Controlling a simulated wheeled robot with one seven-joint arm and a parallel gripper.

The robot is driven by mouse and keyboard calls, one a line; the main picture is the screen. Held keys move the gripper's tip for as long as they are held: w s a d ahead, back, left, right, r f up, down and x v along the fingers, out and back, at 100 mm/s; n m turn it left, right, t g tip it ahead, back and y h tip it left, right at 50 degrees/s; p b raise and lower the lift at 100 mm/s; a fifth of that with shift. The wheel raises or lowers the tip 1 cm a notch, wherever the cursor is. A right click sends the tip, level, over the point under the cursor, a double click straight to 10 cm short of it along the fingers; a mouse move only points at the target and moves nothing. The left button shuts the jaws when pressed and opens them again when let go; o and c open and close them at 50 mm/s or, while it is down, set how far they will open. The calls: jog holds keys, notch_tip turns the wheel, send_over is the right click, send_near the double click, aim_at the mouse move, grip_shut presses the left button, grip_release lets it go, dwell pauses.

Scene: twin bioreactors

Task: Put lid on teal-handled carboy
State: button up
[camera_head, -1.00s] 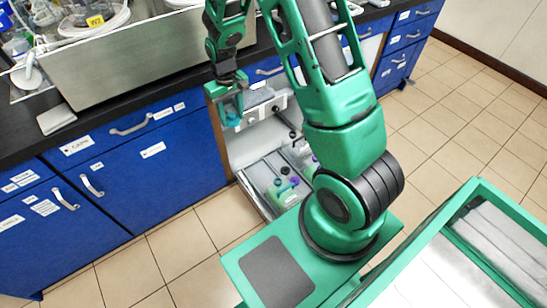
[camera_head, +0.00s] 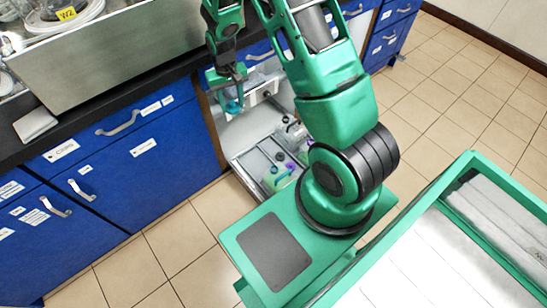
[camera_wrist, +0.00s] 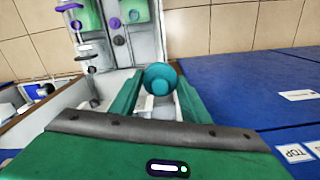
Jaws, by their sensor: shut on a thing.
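My gripper (camera_head: 230,94) is shut on a round teal lid (camera_wrist: 160,78). In the wrist view the lid sits between the two green fingers, and in the head view the lid (camera_head: 233,106) shows below them as a small teal shape. Carboys (camera_head: 277,177) with greenish contents stand low on a pulled-out tray, below and to the right of my gripper. In the wrist view two greenish carboys (camera_wrist: 88,18) show at the top, with purple and dark parts. I cannot make out clearly which has the teal handle. The lid is apart from them.
The tray (camera_head: 246,162) extends from an open bay in the blue cabinets (camera_head: 125,165). The black counter (camera_head: 80,120) with a steel basin (camera_head: 120,50) is above, left of my gripper. A blue panel (camera_wrist: 260,90) is at right in the wrist view. Tiled floor is clear.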

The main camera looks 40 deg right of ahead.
jog(key=s+d+f+m, duration=0.2)
jog(key=d+f+m, duration=0.1)
jog(key=f, duration=0.4)
jog(key=s+d+f+m, duration=0.2)
jog(key=d+f+m, duration=0.15)
jog(key=f, duration=0.35)
jog(key=m, duration=0.9)
send_over(274, 169)
notch_tip(274, 169, down, 15)
jog(key=shift+n, duration=0.25)
jog(key=shift+w+d+f, duration=0.1)
jog(key=shift+d+f, duration=0.05)
jog(key=shift+f, duration=3.05)
jog(key=shift+f, duration=0.45)
jog(key=o, duration=1.6)
jog(key=shift+c, duration=0.2)
jog(key=shift+r, duration=3)
